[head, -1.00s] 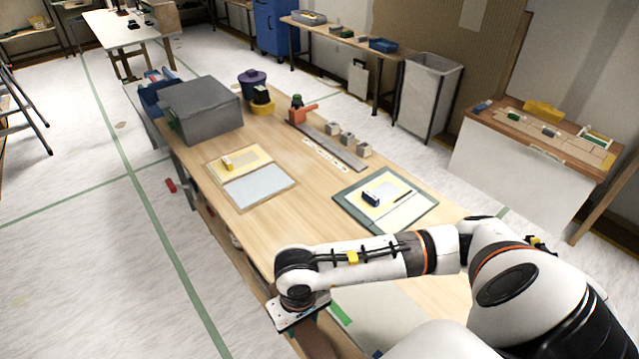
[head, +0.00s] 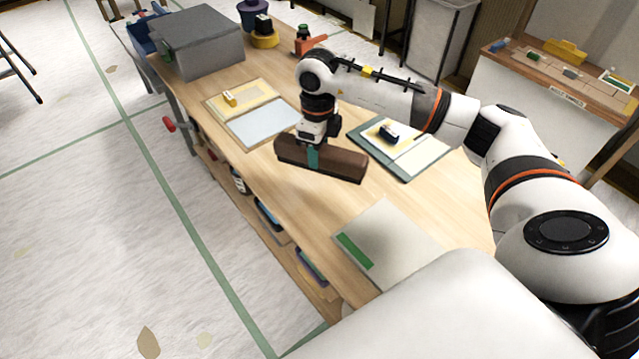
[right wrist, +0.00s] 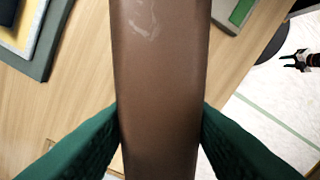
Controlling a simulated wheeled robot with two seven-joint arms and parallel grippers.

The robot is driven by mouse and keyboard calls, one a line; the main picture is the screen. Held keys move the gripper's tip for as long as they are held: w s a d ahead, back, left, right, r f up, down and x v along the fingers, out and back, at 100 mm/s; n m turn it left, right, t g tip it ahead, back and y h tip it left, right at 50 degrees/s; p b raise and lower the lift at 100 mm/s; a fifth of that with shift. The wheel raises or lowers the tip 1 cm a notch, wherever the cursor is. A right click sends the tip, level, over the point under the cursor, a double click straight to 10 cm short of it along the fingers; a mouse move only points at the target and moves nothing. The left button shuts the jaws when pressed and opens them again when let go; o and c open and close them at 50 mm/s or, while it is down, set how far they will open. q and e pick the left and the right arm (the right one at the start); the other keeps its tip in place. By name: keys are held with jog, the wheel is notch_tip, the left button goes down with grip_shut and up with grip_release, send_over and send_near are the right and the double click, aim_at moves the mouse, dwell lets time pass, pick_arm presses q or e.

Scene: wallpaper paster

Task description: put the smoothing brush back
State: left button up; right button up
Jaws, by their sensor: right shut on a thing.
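The smoothing brush, a long dark brown block (head: 320,160), is held above the wooden table, roughly level and turned across the view. My right gripper (head: 313,157) points down and is shut on the middle of it. In the right wrist view the brown brush (right wrist: 160,70) runs between the two green fingers, which touch both its sides. Its underside is hidden. My left gripper (right wrist: 290,60) shows small and dark at the right edge of the right wrist view, apart from the table, with its fingers spread and empty. It is not in the head view.
A board with yellow and pale sheets (head: 262,125) lies left of the brush. A green-edged mat (head: 432,165) with a small dark block lies right. A grey sheet with a green strip (head: 395,240) lies nearer. A grey box (head: 200,45) stands at the far end.

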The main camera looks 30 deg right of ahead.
jog(key=m, duration=0.1)
jog(key=w+d+r+m, duration=0.1)
jog(key=m, duration=0.1)
jog(key=shift+w+d+r+b, duration=0.1)
jog(key=shift+w+r+b, duration=0.1)
jog(key=shift+b, duration=0.1)
jog(key=shift+w+d+r+m, duration=0.25)
jog(key=shift+r+m, duration=0.1)
jog(key=shift+m, duration=0.55)
notch_tip(320, 180, down, 9)
jog(key=shift+p, duration=0.55)
jog(key=shift+f, duration=0.35)
